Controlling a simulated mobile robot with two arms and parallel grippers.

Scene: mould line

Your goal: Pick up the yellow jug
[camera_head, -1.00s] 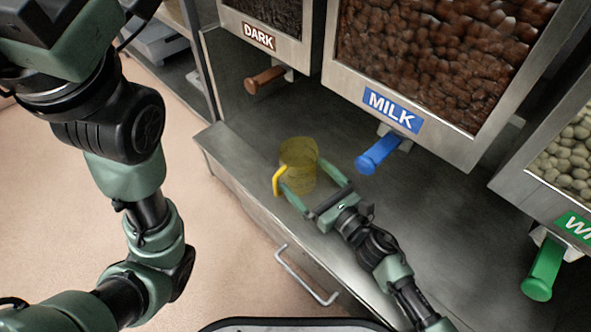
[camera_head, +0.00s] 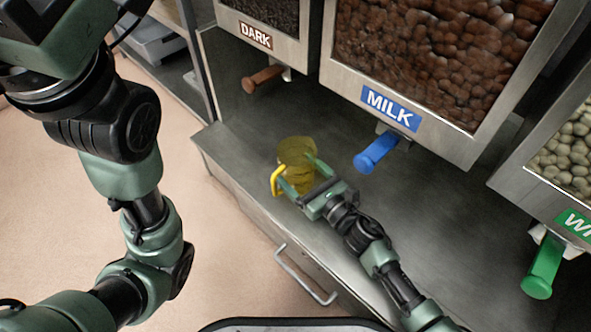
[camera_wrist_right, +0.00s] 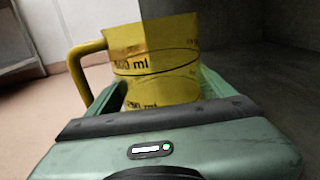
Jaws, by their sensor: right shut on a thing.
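The yellow jug (camera_head: 297,152) is see-through, with black measuring marks, and stands upright on the steel counter below the dispensers. Its yellow handle points left. My right gripper (camera_head: 297,178) is shut on the jug's body, one finger on each side. In the right wrist view the jug (camera_wrist_right: 160,62) fills the space between the fingers, with the handle outside them at left. The jug's lower part is hidden by the gripper there. My left arm hangs at the left of the head view, and its gripper is out of the picture.
Dispensers marked DARK, MILK and a partly cut-off green label stand behind the counter (camera_head: 235,150). A brown lever (camera_head: 262,79), a blue lever (camera_head: 376,153) and a green lever (camera_head: 542,268) stick out. A drawer handle (camera_head: 303,277) is on the counter's front. Open floor lies left.

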